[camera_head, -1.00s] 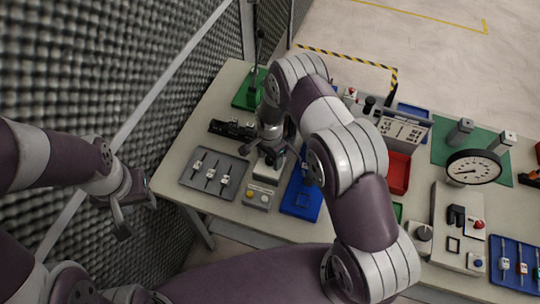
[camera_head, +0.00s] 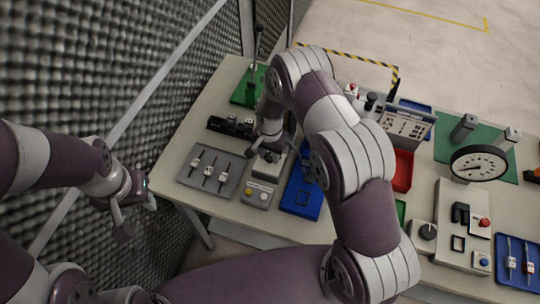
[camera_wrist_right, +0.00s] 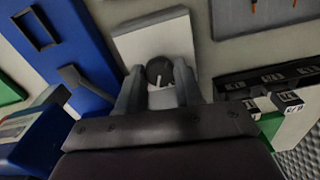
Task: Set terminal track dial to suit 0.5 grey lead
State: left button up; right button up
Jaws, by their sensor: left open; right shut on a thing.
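A round black dial with a white pointer mark (camera_wrist_right: 158,72) sits on a white block (camera_wrist_right: 160,35) in the right wrist view. The fingers of my right gripper (camera_wrist_right: 158,88) stand on both sides of this dial, shut on it. In the head view the white block (camera_head: 267,167) lies under my right gripper (camera_head: 264,150), which hides the dial. The scale the pointer reads against is too small to make out. A grey tray (camera_head: 187,178) with three small leads lies left of the block. My left gripper (camera_head: 137,210) is open and empty, off the table's left edge.
A black rail (camera_head: 230,127) lies behind the tray. A button box (camera_head: 258,194) is in front of the block, and a blue tray (camera_head: 300,200) is to its right. Farther right are a red bin (camera_head: 402,172), a round gauge (camera_head: 479,163) and a grey unit with a knob (camera_head: 427,231).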

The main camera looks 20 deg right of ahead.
jog(key=n+b, duration=0.2)
jog(key=n, duration=0.1)
jog(key=shift+w+n, duration=0.1)
jog(key=shift+n, duration=0.3)
jog(key=n+b, duration=0.1)
jog(key=n, duration=0.2)
jog(key=shift+n, duration=0.3)
jog(key=n+b, duration=0.1)
jog(key=n, duration=0.2)
jog(key=shift+n, duration=0.3)
jog(key=shift+r+n+b, duration=0.15)
jog(key=shift+n+b, duration=0.45)
jog(key=shift+n, duration=0.8)
jog(key=o, duration=0.9)
jog(key=shift+o, duration=0.7)
jog(key=shift+s, duration=0.2)
jog(key=shift+r, duration=0.1)
